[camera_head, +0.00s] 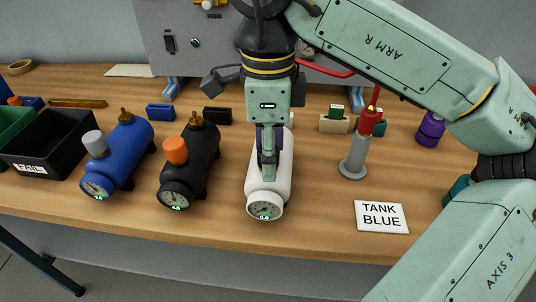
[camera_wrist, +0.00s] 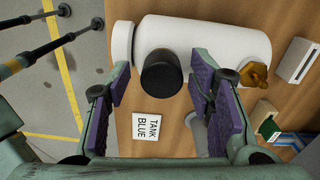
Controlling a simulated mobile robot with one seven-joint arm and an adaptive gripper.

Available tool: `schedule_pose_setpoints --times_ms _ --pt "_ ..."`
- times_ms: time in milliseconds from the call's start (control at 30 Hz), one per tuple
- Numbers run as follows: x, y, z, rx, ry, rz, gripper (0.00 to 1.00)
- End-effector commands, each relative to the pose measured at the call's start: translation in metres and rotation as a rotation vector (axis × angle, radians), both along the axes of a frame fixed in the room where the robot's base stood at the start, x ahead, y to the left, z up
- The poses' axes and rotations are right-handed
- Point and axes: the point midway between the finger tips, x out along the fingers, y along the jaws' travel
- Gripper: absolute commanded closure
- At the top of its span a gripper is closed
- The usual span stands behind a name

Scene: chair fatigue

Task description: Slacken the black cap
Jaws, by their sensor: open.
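The black cap (camera_wrist: 160,73) sits on the side of the white tank (camera_wrist: 205,45) in the wrist view. The white tank (camera_head: 266,192) lies on the table in the head view, its gauge facing front; my gripper hides the cap there. My gripper (camera_head: 268,165) points down over the white tank. In the wrist view my gripper (camera_wrist: 158,95) is open, with a purple-padded finger on each side of the cap and clear gaps between. I cannot tell how far the fingertips reach down beside the cap.
A blue tank (camera_head: 122,155) with a grey cap and a black tank (camera_head: 192,160) with an orange cap lie left. A card reading TANK BLUE (camera_head: 381,216) and a grey post with red top (camera_head: 355,160) are right. A black FAIL bin (camera_head: 62,140) stands far left.

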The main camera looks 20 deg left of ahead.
Motion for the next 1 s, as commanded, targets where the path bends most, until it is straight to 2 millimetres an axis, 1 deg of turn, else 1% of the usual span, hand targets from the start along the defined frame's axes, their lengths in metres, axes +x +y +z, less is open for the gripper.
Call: schedule_pose_setpoints --times_ms 100,200,467,567,700,767,833,1000 --pt "0.0 -0.0006 -0.0022 -0.003 -0.003 -0.168 0.52" --pt "-0.0003 0.0 -0.0014 -0.002 -0.002 -0.256 0.52" --pt "-0.0006 0.0003 -0.0004 0.001 0.0 -0.276 0.52" --pt "-0.0006 0.0001 -0.0015 -0.001 -0.002 -0.353 0.52" --pt "-0.0006 0.0005 -0.0017 0.0 -0.002 -0.546 0.52" --pt "-0.0009 0.0007 -0.0013 -0.001 -0.002 -0.598 0.52" --pt "-0.001 0.0008 -0.0008 0.0 -0.001 -0.625 0.52" --pt "-0.001 0.001 -0.0003 0.0 0.0 -0.625 0.52"
